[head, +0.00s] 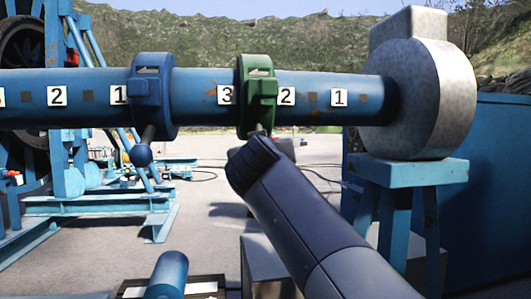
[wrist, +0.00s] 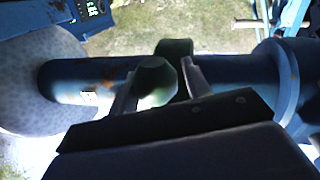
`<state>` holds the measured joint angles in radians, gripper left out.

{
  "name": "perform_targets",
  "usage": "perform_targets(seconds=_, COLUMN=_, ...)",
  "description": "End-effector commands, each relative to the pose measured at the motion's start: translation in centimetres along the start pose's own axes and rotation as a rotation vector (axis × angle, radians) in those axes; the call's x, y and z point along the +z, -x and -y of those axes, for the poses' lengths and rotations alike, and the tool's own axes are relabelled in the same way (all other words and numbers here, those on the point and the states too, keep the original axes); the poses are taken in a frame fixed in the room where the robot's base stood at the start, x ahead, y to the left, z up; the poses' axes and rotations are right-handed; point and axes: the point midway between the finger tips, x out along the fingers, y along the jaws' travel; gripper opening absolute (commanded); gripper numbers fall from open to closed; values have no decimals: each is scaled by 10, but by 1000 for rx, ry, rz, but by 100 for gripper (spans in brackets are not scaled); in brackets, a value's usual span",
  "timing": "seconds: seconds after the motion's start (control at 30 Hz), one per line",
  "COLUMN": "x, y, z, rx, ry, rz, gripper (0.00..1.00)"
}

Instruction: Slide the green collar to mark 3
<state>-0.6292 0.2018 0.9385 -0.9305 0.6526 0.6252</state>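The green collar (head: 257,95) is around the blue bar (head: 200,95), just right of the plate marked 3 (head: 227,95) and left of the plate marked 2 (head: 287,96). My gripper (head: 250,148) is below the collar, at its handle. In the wrist view the green knob (wrist: 155,76) of the handle lies between the two fingers of my gripper (wrist: 160,76). The left finger is close against the knob; a narrow gap shows at the right finger. The fingers look open around it. The green ring (wrist: 175,48) shows behind.
A blue collar (head: 152,95) with a ball-ended handle sits on the bar to the left, beyond mark 3. A grey round end block (head: 425,98) on a blue stand (head: 410,174) closes the bar's right end. The bar is clear between the two collars.

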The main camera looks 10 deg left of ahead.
Motion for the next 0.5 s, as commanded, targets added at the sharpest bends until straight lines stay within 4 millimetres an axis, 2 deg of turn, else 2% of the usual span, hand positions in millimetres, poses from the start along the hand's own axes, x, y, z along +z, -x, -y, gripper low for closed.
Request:
perform_targets(seconds=0.2, x=0, y=0, z=0, rx=0, ry=1, rz=0, gripper=60)
perform_targets(seconds=0.5, x=1, y=5, z=0, rx=1, ry=1, rz=0, gripper=60)
